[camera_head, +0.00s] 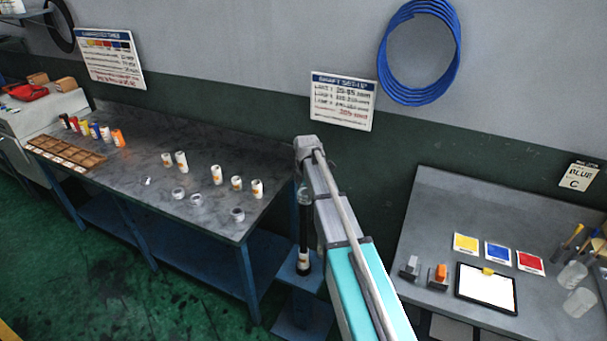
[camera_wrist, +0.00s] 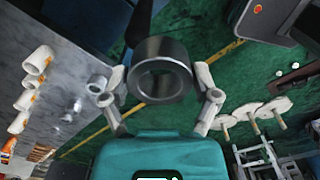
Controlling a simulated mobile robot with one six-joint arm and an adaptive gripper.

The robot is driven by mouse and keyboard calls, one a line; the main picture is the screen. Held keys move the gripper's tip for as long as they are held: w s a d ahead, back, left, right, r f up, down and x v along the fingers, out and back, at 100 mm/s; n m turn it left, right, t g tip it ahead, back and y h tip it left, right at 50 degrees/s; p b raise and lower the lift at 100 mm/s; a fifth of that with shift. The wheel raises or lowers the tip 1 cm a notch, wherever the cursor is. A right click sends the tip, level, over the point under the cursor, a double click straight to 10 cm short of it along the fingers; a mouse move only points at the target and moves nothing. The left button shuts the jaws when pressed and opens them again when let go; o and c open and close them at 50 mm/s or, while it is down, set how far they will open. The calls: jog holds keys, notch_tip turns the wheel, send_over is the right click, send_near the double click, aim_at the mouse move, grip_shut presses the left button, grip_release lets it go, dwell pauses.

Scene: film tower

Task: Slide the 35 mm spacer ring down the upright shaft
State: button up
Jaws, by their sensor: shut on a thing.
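In the wrist view my gripper (camera_wrist: 160,95) has its two pale fingers shut on a dark metal ring (camera_wrist: 148,52), one finger at each side. The ring's round hole faces the camera; I cannot tell whether anything is inside it. In the head view a dark upright shaft (camera_head: 304,225) stands on a blue stand (camera_head: 291,272), just left of my arm, with a pale band near its foot. My gripper and the ring cannot be made out in the head view, and the shaft cannot be made out for certain in the wrist view.
A grey bench (camera_head: 130,195) at left holds several white cylinders and rings and a wooden tray (camera_head: 66,156). A second bench (camera_head: 440,215) at right carries a clipboard (camera_head: 487,302), coloured cards and clear beakers. Green floor lies in front of the left bench.

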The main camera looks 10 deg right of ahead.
jog(key=w+r, duration=0.1)
jog(key=w+r+p, duration=0.1)
jog(key=w, duration=0.1)
jog(key=shift+w+a+r, duration=0.1)
jog(key=shift+r, duration=0.05)
jog(key=shift+f, duration=0.2)
notch_tip(320, 180, down, 9)
jog(key=b, duration=0.9)
dwell(1.0)
jog(key=shift+f, duration=0.1)
jog(key=o, duration=1)
jog(key=shift+o, duration=0.2)
dwell(0.6)
